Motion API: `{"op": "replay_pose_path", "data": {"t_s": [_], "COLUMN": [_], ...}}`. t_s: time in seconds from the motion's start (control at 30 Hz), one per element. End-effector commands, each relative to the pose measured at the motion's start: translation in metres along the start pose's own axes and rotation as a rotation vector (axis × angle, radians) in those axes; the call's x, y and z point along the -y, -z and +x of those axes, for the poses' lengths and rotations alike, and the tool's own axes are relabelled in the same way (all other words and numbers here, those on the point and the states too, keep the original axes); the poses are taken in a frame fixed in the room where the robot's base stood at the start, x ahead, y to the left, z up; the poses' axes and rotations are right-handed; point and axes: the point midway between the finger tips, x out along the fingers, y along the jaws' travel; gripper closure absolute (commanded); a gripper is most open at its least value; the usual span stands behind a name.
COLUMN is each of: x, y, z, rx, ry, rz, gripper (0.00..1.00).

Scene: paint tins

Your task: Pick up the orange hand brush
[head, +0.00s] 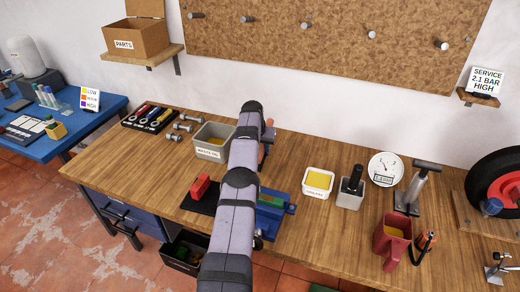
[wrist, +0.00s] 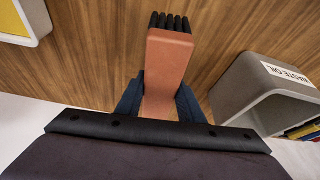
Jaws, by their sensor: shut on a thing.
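The orange hand brush (wrist: 165,65) is between the two dark fingers of my gripper (wrist: 158,100) in the wrist view. My gripper is shut on its orange body. The black bristles (wrist: 169,22) point away from the gripper, over the wood. In the head view my own arm hides most of the brush; a small orange part (head: 262,154) shows just right of the arm. The fingers are hidden there. I cannot tell for certain whether the brush touches the bench.
The grey waste oil bin (wrist: 250,85) stands close on the right in the wrist view; it is left of my arm in the head view (head: 201,152). A white yellow-filled tub (head: 305,189) and a blue vise-like tool (head: 289,209) are right of the arm.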

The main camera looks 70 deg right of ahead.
Motion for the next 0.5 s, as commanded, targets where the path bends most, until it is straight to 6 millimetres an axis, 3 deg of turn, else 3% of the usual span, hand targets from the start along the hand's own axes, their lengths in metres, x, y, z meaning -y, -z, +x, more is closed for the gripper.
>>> {"op": "replay_pose_path", "data": {"t_s": [0.03,0.5], "x": [0.0,0.0], "y": [0.006,0.021], "z": [-0.013,-0.05], "rx": [-0.001,-0.002], "ry": [0.0,0.0], "rz": [0.0,0.0], "gripper": [0.95,0.95]}}
